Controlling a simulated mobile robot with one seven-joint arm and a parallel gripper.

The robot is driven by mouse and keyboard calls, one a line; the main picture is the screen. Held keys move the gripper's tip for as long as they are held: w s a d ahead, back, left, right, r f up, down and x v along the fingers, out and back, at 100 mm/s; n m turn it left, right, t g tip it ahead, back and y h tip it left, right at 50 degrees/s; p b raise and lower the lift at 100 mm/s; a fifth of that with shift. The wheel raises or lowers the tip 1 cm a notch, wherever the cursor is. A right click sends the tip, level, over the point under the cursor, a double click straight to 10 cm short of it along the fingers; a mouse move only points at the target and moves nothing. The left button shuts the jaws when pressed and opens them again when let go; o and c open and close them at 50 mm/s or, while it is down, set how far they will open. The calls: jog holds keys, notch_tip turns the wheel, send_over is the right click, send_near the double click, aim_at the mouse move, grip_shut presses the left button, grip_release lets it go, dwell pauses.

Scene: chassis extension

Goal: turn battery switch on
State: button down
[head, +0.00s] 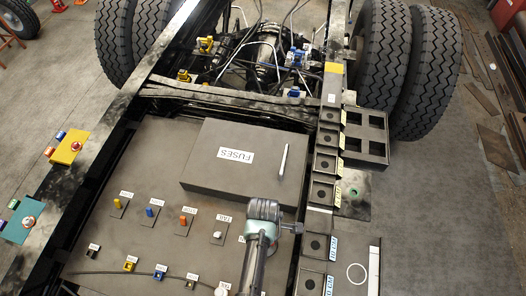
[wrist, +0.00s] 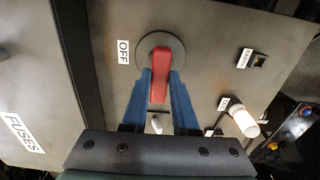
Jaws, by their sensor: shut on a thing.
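The battery switch (wrist: 159,80) is a red handle on a round grey disc in the wrist view. The handle points down the picture, toward my gripper. A white OFF label (wrist: 123,52) is on the panel just left of the disc. My gripper (wrist: 160,88) has its blue fingers on either side of the red handle and is shut on it. In the head view my gripper (head: 263,210) is over the lower right of the grey panel, and my arm hides the switch there.
The raised FUSES box (head: 245,165) stands behind my gripper. Coloured toggles (head: 150,212) and small sockets (head: 129,267) line the panel to the left. A white knob (wrist: 243,122) is right of my fingers in the wrist view. A row of labelled holders (head: 325,165) borders the panel's right.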

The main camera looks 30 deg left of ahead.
jog(key=shift+r, duration=0.1)
jog(key=c, duration=0.7)
grip_release()
notch_tip(320, 180, up, 13)
jog(key=shift+f+b, duration=0.1)
jog(key=shift+b, duration=0.6)
